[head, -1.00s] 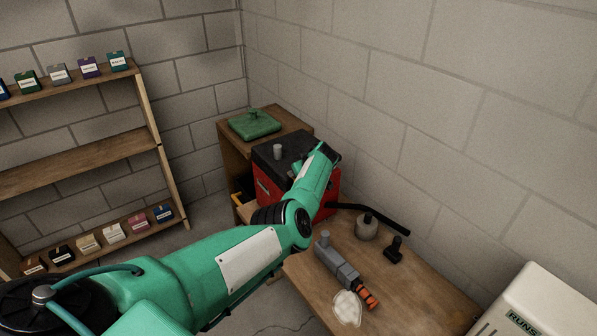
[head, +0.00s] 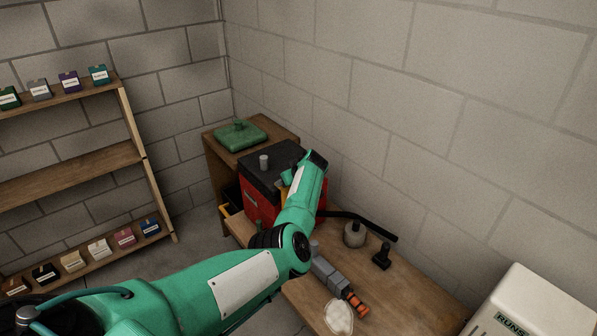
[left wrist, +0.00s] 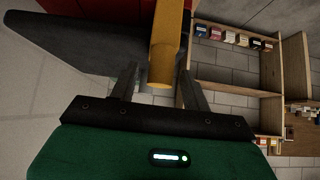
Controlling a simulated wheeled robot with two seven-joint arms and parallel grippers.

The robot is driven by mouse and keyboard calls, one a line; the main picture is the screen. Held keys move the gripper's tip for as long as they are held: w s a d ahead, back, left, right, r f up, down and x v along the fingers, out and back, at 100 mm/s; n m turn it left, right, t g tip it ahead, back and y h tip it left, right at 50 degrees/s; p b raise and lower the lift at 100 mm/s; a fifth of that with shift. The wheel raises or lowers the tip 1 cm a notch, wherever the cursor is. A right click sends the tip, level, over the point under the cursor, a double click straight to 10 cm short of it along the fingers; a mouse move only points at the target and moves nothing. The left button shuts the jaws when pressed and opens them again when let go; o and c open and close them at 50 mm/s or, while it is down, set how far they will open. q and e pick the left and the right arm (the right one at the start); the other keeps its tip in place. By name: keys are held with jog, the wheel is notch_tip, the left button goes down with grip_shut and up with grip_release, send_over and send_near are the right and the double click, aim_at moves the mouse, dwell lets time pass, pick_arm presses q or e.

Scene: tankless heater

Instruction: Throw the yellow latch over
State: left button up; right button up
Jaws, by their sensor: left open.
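In the head view, my left arm reaches to the red box with a dark lid (head: 262,176). A small yellow piece (head: 284,186) shows beside my wrist there, partly covered. My left fingers are hidden by the arm in the head view. My right gripper is in neither view.
A shelf (head: 150,160) stands at left.

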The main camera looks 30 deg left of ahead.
pick_arm(q)
jog(key=b+v, duration=0.1)
jog(key=v, duration=1)
jog(key=shift+b, duration=0.35)
